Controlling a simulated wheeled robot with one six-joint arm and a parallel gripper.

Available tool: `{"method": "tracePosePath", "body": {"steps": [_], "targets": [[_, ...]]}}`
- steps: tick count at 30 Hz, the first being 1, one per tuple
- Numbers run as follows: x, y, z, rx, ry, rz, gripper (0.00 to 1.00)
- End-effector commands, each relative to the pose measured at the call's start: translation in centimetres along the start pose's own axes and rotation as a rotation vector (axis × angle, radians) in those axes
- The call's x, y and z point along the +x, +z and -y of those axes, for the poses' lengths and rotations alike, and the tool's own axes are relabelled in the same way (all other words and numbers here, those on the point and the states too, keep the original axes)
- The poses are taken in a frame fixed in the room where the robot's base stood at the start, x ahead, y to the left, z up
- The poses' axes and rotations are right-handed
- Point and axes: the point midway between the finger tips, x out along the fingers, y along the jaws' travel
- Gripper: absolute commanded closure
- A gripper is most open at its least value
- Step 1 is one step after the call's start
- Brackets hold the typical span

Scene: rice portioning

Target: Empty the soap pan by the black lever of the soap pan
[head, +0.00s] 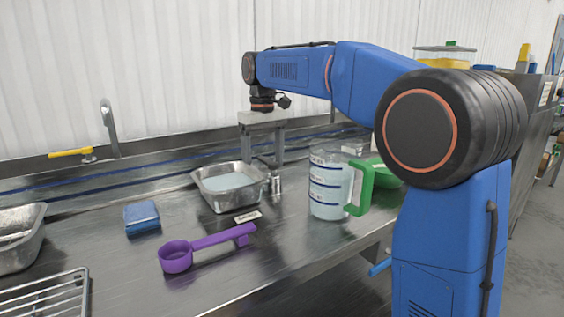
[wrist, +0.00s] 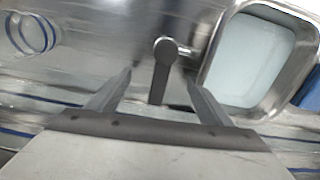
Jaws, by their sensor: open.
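The soap pan (head: 207,199) is a metal tray holding pale bluish liquid, level on the steel counter; it also shows at the right of the wrist view (wrist: 211,72). A dark lever (wrist: 161,78) with a rounded end stands beside the pan in the wrist view. My gripper (wrist: 158,78) is open, with the lever between its two fingers and visible gaps on both sides. In the head view my gripper (head: 262,164) points down just behind the pan's right end. The lever is hard to make out there.
A clear jug with a green handle (head: 362,189) stands close to the pan's right. A purple scoop (head: 177,257), a blue sponge (head: 141,214) and a small label (head: 248,216) lie in front and left. A green bowl (head: 386,178) is behind the jug. The back wall is near.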

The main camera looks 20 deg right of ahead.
Motion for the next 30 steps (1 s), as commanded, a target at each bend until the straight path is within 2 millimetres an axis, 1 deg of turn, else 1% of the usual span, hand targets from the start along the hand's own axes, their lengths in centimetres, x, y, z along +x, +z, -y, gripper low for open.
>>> {"method": "tracePosePath", "body": {"steps": [24, 30], "targets": [[-6.6, -0.1, 0.1, 0.000, -0.001, -0.005, 0.22], [-7.8, 0.0, 0.1, 0.000, 0.000, -0.004, 0.22]]}}
